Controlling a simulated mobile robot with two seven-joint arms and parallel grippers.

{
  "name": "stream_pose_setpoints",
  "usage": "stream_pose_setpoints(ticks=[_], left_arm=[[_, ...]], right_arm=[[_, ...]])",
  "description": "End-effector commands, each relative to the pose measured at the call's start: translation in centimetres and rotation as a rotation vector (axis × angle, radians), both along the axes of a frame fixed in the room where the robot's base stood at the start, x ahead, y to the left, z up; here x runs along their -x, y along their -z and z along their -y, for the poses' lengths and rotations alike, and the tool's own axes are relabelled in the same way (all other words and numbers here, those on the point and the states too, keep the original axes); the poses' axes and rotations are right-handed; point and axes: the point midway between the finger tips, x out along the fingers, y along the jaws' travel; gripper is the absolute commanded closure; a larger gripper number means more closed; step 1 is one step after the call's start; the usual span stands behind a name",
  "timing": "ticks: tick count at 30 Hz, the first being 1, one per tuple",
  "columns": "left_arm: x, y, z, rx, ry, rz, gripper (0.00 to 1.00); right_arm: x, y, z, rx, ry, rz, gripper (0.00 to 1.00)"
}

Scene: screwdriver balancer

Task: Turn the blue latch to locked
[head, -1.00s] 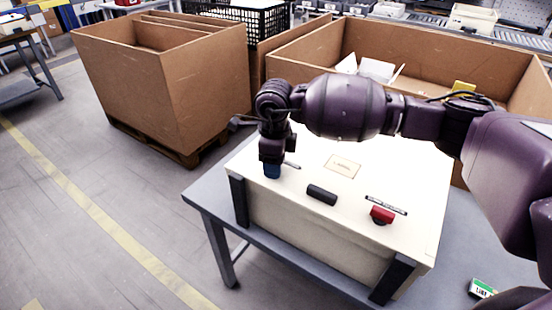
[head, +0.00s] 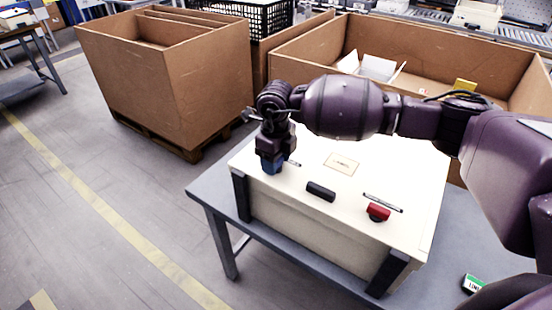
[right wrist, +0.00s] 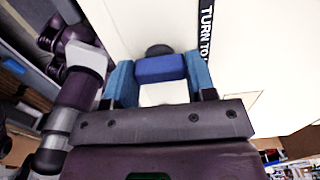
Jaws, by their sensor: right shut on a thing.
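The blue latch (right wrist: 160,68) sits on the top of a cream box (head: 300,205), near its left corner. In the head view the latch is mostly hidden under my right gripper (head: 271,166). The right wrist view shows the latch between the two blue fingers of my right gripper (right wrist: 160,80), which is shut on it. A black label (right wrist: 206,30) with white letters starting "TURN TO" lies beside the latch; its end is cut off. My left gripper is not in view.
A black bar handle (head: 321,191) and a red latch (head: 377,211) are on the box top, right of my gripper. A paper label (head: 341,164) lies behind them. The box stands on a grey table (head: 207,192). Large brown crates (head: 205,85) stand behind.

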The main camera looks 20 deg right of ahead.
Motion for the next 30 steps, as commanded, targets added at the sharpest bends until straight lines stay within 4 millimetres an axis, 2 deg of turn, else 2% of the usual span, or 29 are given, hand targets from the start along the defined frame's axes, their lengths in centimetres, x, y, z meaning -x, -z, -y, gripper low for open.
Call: stream_pose_setpoints(ticks=[5,6,11,22,26,30], left_arm=[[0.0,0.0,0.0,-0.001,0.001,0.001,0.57],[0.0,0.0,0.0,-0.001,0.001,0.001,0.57],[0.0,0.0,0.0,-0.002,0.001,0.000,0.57],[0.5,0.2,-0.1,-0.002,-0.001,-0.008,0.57],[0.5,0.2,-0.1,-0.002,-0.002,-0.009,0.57],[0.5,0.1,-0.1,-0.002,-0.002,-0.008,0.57]], right_arm=[[0.0,-0.1,0.0,-0.001,0.003,0.001,0.73],[0.0,-0.1,0.0,-0.001,0.003,0.001,0.48],[0.0,0.0,0.0,-0.001,0.002,0.001,0.23],[-0.1,-0.6,0.0,0.000,0.000,0.002,0.23],[-0.1,-2.2,0.0,0.000,0.000,0.005,0.23],[-0.1,-4.8,0.0,-0.001,0.000,0.006,0.23]])
